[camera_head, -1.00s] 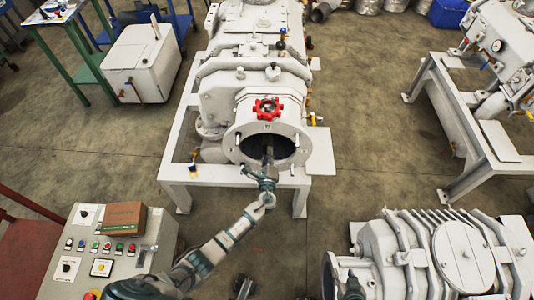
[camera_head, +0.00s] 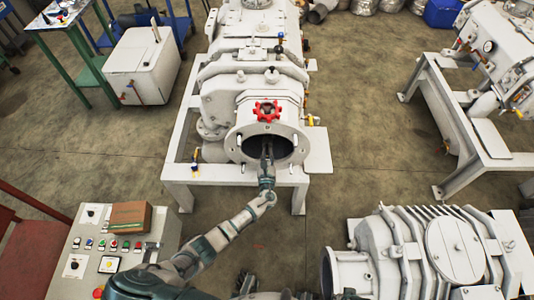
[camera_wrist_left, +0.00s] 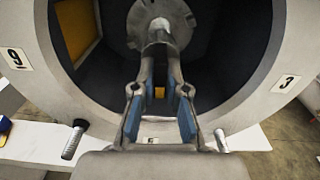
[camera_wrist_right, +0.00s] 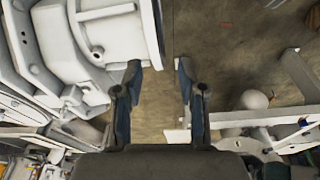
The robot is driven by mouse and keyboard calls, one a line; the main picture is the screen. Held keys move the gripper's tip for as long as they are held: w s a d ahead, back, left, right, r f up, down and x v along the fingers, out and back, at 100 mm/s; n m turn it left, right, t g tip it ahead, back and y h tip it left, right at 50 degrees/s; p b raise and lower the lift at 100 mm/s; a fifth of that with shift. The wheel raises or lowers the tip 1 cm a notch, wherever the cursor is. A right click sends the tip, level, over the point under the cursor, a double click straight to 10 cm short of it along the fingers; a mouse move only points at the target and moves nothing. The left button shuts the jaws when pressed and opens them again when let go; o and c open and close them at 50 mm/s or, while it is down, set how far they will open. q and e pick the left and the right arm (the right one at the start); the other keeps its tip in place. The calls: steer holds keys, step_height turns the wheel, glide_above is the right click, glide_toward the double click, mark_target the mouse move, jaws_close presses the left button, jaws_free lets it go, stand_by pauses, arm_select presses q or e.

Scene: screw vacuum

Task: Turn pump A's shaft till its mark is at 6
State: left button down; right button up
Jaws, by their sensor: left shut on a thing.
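Pump A (camera_head: 267,130) is the pale machine in the middle of the head view, with its round flange opening facing me. In the left wrist view the flange carries plates marked 9 (camera_wrist_left: 15,58) at left and 3 (camera_wrist_left: 286,83) at right. A round-ended shaft (camera_wrist_left: 158,27) stands inside the opening before a grey disc. My left gripper (camera_wrist_left: 160,52) reaches into the opening and is shut on the shaft's end. A small yellow patch (camera_wrist_left: 159,92) shows between its fingers; I cannot tell whether it is the mark. My right gripper (camera_wrist_right: 158,64) is open and empty.
A red handwheel (camera_head: 267,110) sits above the opening. Studs (camera_wrist_left: 74,140) stick out of the flange. A control panel (camera_head: 98,265) with a cardboard box (camera_head: 130,216) stands at lower left. A ribbed machine (camera_head: 400,245) stands at lower right.

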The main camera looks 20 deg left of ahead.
arm_select(q)
steer(key=shift+s+f+m, duration=0.2)
steer(key=shift+f+m, duration=0.2)
steer(key=shift+f, duration=0.05)
arm_select(e)
steer(key=shift+f, duration=0.6)
arm_select(q)
steer(key=c, duration=1.2)
jaws_free()
steer(key=shift+w+r, duration=0.15)
arm_select(e)
steer(key=shift+w, duration=0.1)
arm_select(q)
steer(key=shift+r, duration=0.1)
steer(key=shift+s+d, duration=0.1)
steer(key=shift+s, duration=0.1)
steer(key=v, duration=1.1)
steer(key=shift+s, duration=0.25)
